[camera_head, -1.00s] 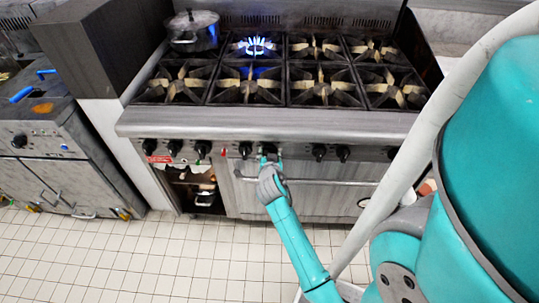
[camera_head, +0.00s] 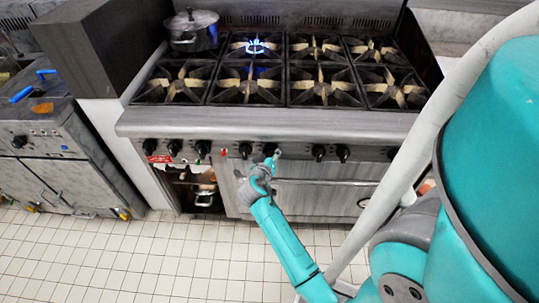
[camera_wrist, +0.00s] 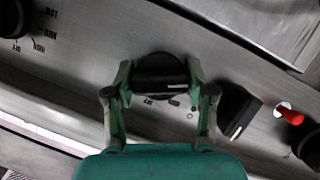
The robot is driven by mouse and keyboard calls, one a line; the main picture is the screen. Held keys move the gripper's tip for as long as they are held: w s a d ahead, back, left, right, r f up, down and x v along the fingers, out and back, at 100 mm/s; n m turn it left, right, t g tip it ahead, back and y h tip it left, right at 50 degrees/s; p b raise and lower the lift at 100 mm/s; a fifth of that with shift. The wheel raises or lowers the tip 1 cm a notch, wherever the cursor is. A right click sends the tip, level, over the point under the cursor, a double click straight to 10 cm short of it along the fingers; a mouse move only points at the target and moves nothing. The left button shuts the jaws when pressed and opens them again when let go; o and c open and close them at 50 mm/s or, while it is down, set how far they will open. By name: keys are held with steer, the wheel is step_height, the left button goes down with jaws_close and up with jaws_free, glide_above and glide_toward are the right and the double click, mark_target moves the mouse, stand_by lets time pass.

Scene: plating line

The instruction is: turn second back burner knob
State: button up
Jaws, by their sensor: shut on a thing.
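The black burner knob (camera_wrist: 160,70) sits between my gripper's (camera_wrist: 160,94) two fingers in the wrist view, one finger on each side. My gripper (camera_head: 269,164) is shut on this knob at the front panel in the head view, where the knob (camera_head: 270,149) shows just above the fingers. The second back burner (camera_head: 255,45) bears a small blue flame. The white mark on the held knob points to the right in the wrist view.
A neighbouring knob (camera_wrist: 238,110) stands close beside the held one. A red indicator (camera_wrist: 290,115) lies beyond it. An oven handle (camera_head: 325,182) runs below the knobs. A lidded pot (camera_head: 193,35) stands on the back left burner.

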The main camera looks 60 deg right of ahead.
stand_by(0.4)
steer(key=o, duration=1.1)
steer(key=v, duration=1.2)
steer(key=shift+f, duration=0.1)
